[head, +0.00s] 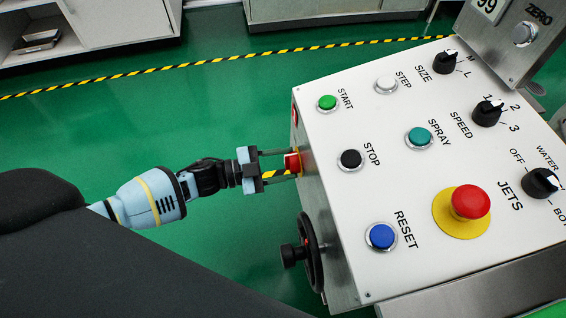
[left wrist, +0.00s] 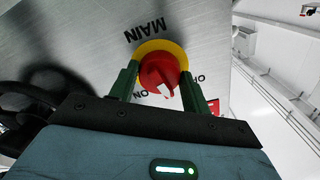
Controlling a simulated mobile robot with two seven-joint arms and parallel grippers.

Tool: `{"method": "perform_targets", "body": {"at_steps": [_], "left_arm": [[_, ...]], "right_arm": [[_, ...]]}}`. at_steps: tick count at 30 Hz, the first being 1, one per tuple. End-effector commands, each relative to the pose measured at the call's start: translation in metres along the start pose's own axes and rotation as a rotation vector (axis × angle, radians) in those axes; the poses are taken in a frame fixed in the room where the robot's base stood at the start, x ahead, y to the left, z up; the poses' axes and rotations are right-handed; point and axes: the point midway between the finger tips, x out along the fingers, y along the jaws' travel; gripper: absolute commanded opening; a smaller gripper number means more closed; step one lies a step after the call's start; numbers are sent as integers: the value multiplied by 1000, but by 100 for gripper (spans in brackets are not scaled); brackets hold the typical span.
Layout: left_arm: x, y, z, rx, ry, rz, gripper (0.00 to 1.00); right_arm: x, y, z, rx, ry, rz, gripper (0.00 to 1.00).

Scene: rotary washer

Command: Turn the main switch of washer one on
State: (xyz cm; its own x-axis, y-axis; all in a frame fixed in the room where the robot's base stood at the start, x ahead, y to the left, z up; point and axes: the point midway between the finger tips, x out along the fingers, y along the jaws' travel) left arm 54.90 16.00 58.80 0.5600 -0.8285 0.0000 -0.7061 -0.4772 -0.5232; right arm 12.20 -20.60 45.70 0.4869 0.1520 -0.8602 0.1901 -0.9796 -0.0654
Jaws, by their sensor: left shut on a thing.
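The main switch (left wrist: 160,75) is a red rotary knob on a yellow disc, with MAIN lettered beside it, on the metal side of the washer's control box. In the left wrist view its white pointer mark lies between the ON and OFF letters, partly hidden by my gripper. In the head view the red switch (head: 292,163) shows at the box's left side. My left gripper (head: 285,165) reaches it from the left; in the left wrist view its two green fingers (left wrist: 163,85) stand on either side of the knob, shut on it. My right gripper is not in view.
The white panel (head: 400,220) carries START, STOP, RESET and other buttons, several black selector knobs and a red emergency button (head: 470,202). A black handwheel (head: 310,255) sticks out below my left gripper. Green floor on the left is open up to the striped tape.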

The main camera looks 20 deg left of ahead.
Motion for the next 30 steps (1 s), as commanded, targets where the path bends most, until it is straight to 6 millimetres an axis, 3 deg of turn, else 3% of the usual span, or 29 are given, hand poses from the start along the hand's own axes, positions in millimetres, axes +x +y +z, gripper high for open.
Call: {"method": "perform_targets", "body": {"at_steps": [30], "left_arm": [[0,-1,0,894,-1,1,25]], "right_arm": [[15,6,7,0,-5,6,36]]}}
